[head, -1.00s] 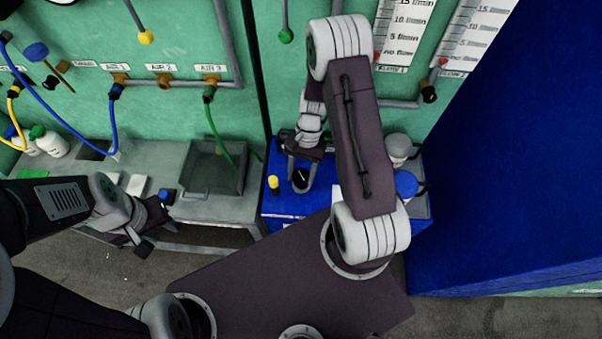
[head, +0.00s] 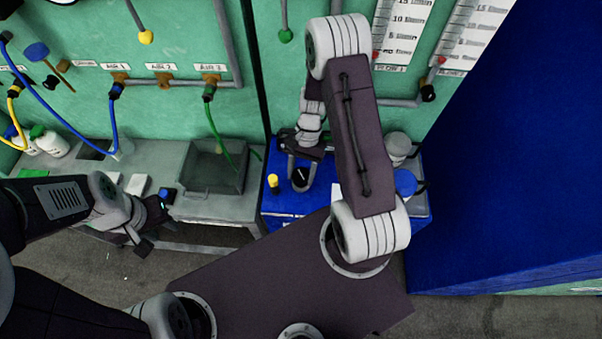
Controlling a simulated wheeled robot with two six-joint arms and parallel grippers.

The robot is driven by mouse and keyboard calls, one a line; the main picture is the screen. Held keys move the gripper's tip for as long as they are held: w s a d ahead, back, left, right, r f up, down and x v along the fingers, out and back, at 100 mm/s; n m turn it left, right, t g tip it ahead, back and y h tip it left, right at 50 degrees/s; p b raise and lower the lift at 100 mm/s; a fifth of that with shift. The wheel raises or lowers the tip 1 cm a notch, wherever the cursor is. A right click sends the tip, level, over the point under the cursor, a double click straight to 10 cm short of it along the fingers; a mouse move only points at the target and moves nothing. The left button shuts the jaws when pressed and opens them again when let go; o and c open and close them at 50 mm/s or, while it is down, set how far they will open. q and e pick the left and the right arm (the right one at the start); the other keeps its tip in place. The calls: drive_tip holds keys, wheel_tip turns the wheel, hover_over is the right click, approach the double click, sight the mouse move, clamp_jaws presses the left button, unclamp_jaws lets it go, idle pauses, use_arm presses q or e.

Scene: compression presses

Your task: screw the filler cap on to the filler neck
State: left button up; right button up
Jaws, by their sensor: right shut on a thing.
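A round black cap with a small white mark, seemingly the filler cap (head: 301,176), sits low over the blue bench top. My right gripper (head: 301,182) points down with its fingers on both sides of the cap and is shut on it. The filler neck cannot be made out; whatever is under the cap is hidden, so I cannot tell whether the cap touches it. My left gripper (head: 151,229) hangs off the front of the grey bench, apart from everything; its fingers look spread and empty.
A blue bench top (head: 284,205) holds a yellow-topped black item (head: 273,183) left of the cap. Right of my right arm are a grey-lidded container (head: 398,147) and a blue-lidded one (head: 405,182). A grey tray (head: 213,188) and hoses stand left.

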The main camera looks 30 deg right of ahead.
idle(0.8)
drive_tip(key=shift+f+b, duration=0.35)
drive_tip(key=shift+f, duration=0.45)
drive_tip(key=shift+r, duration=0.15)
drive_tip(key=shift+r+p, duration=0.45)
drive_tip(key=shift+p, duration=0.15)
idle(1.4)
drive_tip(key=shift+f, duration=0.65)
drive_tip(key=shift+r, duration=0.1)
